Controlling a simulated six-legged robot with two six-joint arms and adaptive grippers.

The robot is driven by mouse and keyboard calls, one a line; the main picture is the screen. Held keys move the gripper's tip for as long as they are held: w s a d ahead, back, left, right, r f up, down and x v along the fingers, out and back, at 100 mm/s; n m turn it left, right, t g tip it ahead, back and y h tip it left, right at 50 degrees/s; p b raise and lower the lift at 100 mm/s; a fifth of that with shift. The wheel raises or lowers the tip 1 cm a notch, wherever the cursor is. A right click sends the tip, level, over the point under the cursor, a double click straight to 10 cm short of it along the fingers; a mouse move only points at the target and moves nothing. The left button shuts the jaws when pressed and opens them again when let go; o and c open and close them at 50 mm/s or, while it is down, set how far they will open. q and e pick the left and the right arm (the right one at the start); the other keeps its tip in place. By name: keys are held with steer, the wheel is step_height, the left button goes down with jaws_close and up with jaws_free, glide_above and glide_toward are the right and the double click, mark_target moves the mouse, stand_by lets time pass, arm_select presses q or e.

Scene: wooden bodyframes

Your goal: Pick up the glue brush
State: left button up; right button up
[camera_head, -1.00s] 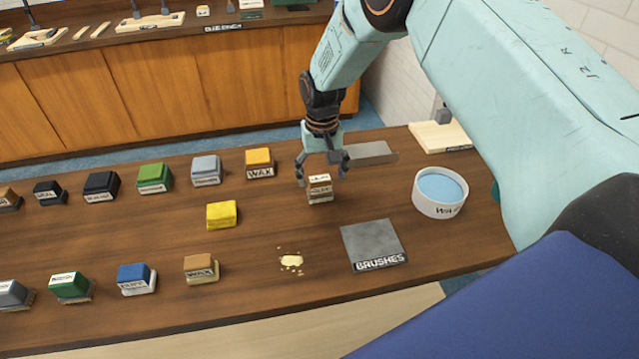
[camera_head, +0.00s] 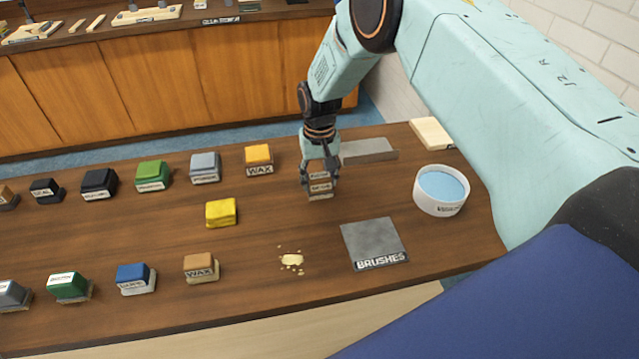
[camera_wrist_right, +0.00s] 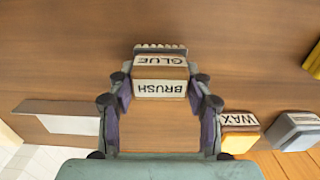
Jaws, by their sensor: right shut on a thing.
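The glue brush (camera_head: 320,187) is a small light block with dark lettering, standing on the wooden table. In the right wrist view the glue brush (camera_wrist_right: 160,80) shows labels reading GLUE and BRUSH. My right gripper (camera_head: 320,182) is over it, with its fingers closed on the block's two sides. In the right wrist view the right gripper (camera_wrist_right: 160,90) has one finger against each side of the block. The brush appears to rest on the table still. My left gripper is not in view.
A grey mat marked BRUSHES (camera_head: 373,238) lies in front, right of a pale yellow spill (camera_head: 292,260). A white tub of blue liquid (camera_head: 440,204) stands at the right. A yellow sponge-like block (camera_head: 221,212) and several coloured blocks stand left. A grey slab (camera_head: 368,151) lies behind.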

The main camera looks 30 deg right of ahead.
mark_target(321, 177)
steer(key=shift+s+r, duration=0.25)
steer(key=shift+s, duration=0.15)
steer(key=shift+c, duration=1.4)
steer(key=shift+w, duration=0.2)
step_height(321, 177, up, 9)
steer(key=shift+s+r+b, duration=0.15)
steer(key=shift+b, duration=0.3)
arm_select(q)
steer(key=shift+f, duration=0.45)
arm_select(e)
steer(key=shift+w+r, duration=0.15)
steer(key=shift+w, duration=0.15)
